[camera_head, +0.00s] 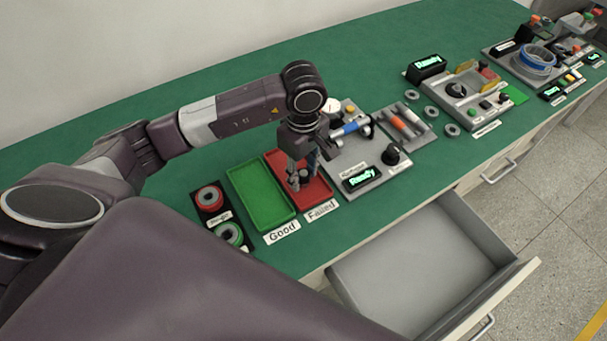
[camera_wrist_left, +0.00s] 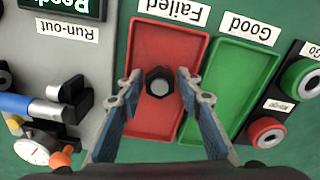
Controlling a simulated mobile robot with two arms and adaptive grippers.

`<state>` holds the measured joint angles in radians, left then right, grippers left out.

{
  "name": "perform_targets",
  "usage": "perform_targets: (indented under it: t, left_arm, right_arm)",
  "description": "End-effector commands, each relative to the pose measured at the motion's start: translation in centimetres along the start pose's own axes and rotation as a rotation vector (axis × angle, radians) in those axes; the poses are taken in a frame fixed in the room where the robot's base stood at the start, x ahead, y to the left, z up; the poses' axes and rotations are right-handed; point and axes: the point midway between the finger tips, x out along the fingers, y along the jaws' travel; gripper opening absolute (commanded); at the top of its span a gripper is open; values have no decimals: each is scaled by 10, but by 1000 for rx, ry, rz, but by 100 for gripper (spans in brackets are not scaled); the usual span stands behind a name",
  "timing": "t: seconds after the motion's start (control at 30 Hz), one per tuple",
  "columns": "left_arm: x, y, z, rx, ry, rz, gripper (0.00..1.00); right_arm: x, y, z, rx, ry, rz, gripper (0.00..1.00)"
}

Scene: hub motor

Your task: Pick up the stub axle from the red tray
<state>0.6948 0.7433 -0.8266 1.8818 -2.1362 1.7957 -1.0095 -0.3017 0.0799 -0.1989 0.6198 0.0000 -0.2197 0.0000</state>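The red tray (camera_head: 317,188), labelled "Failed", lies on the green bench top below my left gripper (camera_head: 300,180). In the left wrist view the tray (camera_wrist_left: 168,38) lies under the fingers. A short dark cylinder with a grey round end, the stub axle (camera_wrist_left: 159,83), stands upright in the tray. My left gripper (camera_wrist_left: 160,95) is open, with one blue-padded finger on each side of the axle and gaps between. In the head view the gripper mostly hides the axle. My right gripper is not in view.
An empty green tray (camera_head: 262,196) labelled "Good" adjoins the red tray on the left. The run-out station (camera_head: 352,155) stands close on the right. Gauge rings (camera_head: 209,197) lie at the left. An open, empty drawer (camera_head: 415,265) juts out in front.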

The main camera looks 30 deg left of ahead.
Motion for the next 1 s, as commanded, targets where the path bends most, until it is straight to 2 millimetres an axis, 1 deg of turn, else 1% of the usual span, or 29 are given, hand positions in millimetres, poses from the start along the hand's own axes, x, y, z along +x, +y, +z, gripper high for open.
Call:
perform_targets:
  t: [0.13,0.17,0.4,0.43,0.47,0.8,0.93,1.0]
  left_arm:
    - [0,0,0,0,0,0,33]
    - [0,0,0,0,0,0,31]
    - [0,0,0,-1,0,0,5]
    - [0,0,0,-1,0,0,1]
    - [0,0,0,-1,0,0,0]
    - [-2,0,0,-1,0,1,0]
    - [-8,1,0,-2,0,2,0]
    - [-16,2,-1,-2,0,4,0]
  right_arm:
    - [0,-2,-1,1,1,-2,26]
    - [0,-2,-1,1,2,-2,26]
    - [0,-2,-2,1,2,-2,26]
    - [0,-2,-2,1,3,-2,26]
    - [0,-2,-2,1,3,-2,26]
    - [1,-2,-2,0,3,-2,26]
    - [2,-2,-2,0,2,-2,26]
    - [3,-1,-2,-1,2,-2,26]
